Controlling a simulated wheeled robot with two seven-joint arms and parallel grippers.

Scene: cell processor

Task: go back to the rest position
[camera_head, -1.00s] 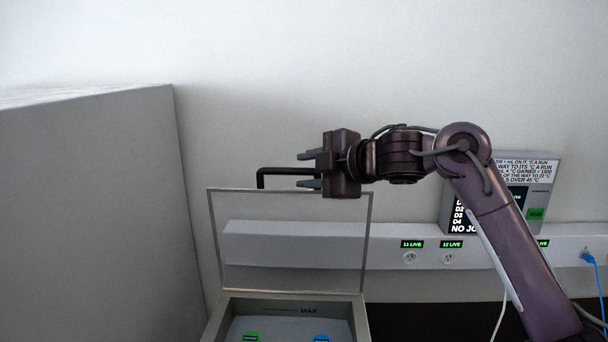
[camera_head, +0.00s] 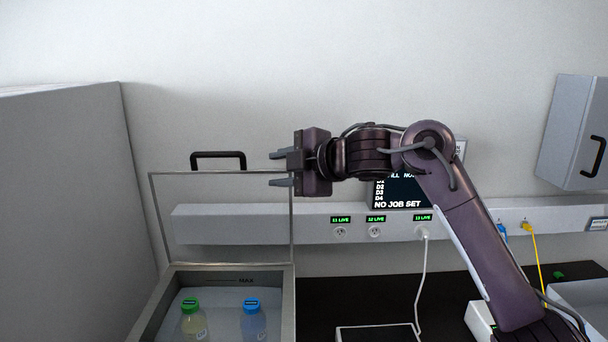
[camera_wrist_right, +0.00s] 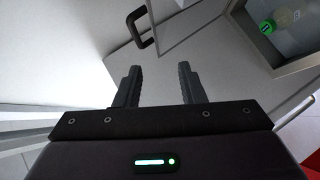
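My right gripper (camera_head: 280,168) is raised near the top right corner of the open clear lid (camera_head: 222,174), fingers pointing left. In the right wrist view its two fingers (camera_wrist_right: 160,85) stand apart with nothing between them. The lid's black handle (camera_head: 218,155) is to the left of the fingers, with a gap; it also shows in the right wrist view (camera_wrist_right: 141,28). The lid stands upright on the grey bath (camera_head: 287,300), which holds a green-capped bottle (camera_head: 193,322) and a blue-capped bottle (camera_head: 253,322). My left gripper is not in view.
A large grey cabinet side (camera_head: 70,210) closes off the left. A socket rail (camera_head: 260,225) and a dark screen (camera_head: 400,192) are on the wall. A wall cabinet (camera_head: 570,135) hangs at the right. Cables hang from the rail. The dark counter (camera_head: 330,290) has clear room right of the bath.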

